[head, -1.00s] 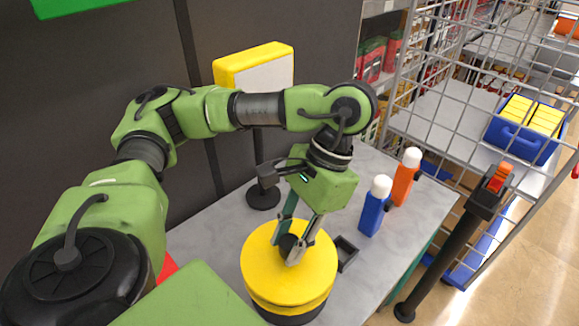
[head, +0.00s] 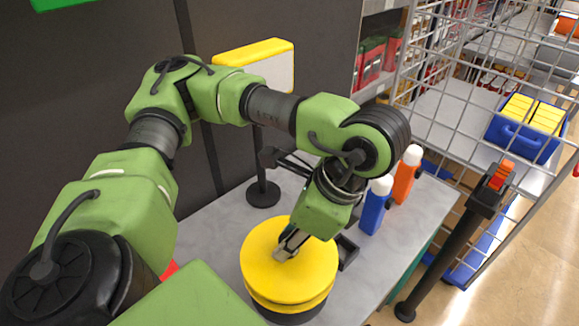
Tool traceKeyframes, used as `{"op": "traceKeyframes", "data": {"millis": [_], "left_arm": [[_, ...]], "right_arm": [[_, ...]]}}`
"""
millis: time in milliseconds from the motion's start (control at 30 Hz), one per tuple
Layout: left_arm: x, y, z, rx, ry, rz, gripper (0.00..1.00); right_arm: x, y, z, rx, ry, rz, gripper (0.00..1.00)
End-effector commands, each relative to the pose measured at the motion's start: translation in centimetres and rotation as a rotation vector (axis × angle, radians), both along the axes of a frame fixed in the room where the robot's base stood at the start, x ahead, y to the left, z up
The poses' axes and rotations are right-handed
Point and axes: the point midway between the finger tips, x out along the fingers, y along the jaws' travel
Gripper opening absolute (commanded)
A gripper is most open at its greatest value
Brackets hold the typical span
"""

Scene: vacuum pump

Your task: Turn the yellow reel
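The yellow reel (head: 262,270) is a round, thick disc with a dark base, lying flat on the grey tabletop. My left gripper (head: 284,252) points down at the middle of the reel's top, from the upper right. Its fingers are around or against the dark central knob of the reel, which they mostly hide. Whether the fingers are closed on the knob cannot be made out. My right gripper is not in view.
A blue bottle (head: 374,207) and an orange bottle (head: 406,176) stand right of the reel on the grey table (head: 222,238). A small black tray (head: 348,251) lies beside the reel. A yellow-topped sign (head: 252,50) stands behind. A wire cage (head: 470,100) is at the right.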

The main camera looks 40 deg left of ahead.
Motion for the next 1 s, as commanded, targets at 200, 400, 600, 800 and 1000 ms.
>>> {"op": "traceKeyframes", "data": {"millis": [200,400,600,800,1000], "left_arm": [[0.03,-0.02,-0.1,0.0,-0.002,-0.132,0.0],[0.02,-0.02,-0.04,0.0,-0.002,-0.2,0.0],[0.01,-0.02,-0.01,-0.001,-0.001,-0.226,0.0],[0.0,-0.01,0.01,-0.001,0.0,-0.23,0.0],[0.01,-0.02,0.01,-0.001,-0.001,-0.229,0.31]], "right_arm": [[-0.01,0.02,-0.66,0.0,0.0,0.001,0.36],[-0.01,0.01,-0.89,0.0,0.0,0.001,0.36],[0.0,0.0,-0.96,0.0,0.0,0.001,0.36],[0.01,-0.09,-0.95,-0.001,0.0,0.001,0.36],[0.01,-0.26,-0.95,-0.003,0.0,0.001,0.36]]}}
